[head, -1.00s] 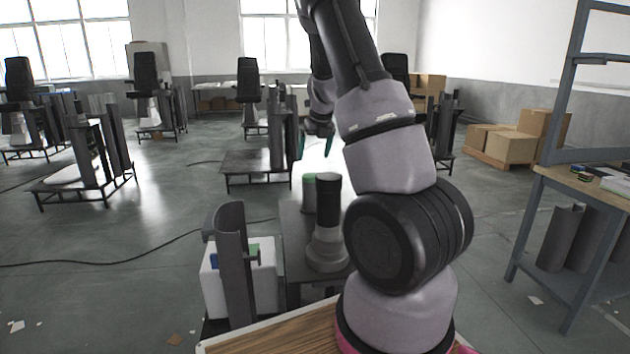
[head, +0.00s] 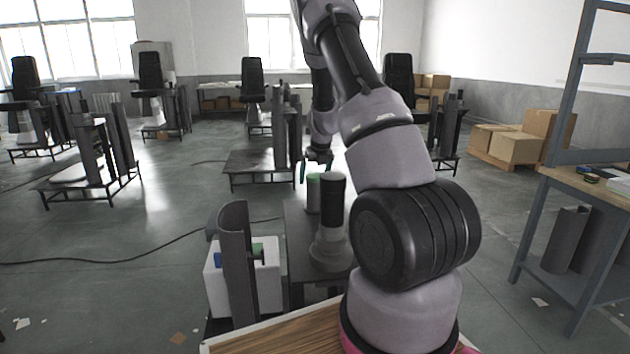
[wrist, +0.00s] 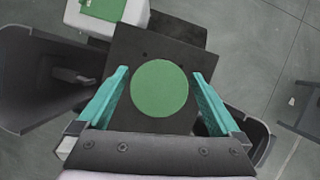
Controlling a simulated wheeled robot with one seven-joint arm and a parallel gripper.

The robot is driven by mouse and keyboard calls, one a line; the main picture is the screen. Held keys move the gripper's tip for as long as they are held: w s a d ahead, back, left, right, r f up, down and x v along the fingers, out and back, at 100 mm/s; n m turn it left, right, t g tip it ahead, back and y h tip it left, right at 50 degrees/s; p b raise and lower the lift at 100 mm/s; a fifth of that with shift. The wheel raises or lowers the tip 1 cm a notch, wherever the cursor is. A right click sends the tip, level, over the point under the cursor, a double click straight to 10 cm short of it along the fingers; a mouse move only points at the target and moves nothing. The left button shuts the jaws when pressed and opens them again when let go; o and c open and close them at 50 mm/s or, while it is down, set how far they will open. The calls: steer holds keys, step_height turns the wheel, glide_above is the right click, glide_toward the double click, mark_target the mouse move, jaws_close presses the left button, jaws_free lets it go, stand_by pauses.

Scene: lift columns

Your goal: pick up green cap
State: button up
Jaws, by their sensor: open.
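The green cap (wrist: 159,88) shows in the wrist view as a flat green disc, between the two teal fingers of my gripper (wrist: 159,96). My gripper (head: 316,171) is there just above or around the cap, pointing down. The fingers are apart, with a gap on each side of the disc in the wrist view. How far the fingertips reach below the cap's top cannot be told.
A black-topped column (head: 333,205) stands close beside the capped cylinder. A tall curved dark panel (head: 238,262) and a white box (head: 268,287) with a green part stand at the left. A workbench (head: 585,186) is at the right. Open floor (head: 120,290) lies left.

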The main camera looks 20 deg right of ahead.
steer(key=shift+c, duration=0.3)
steer(key=c, duration=1.5)
steer(key=shift+r, duration=0.15)
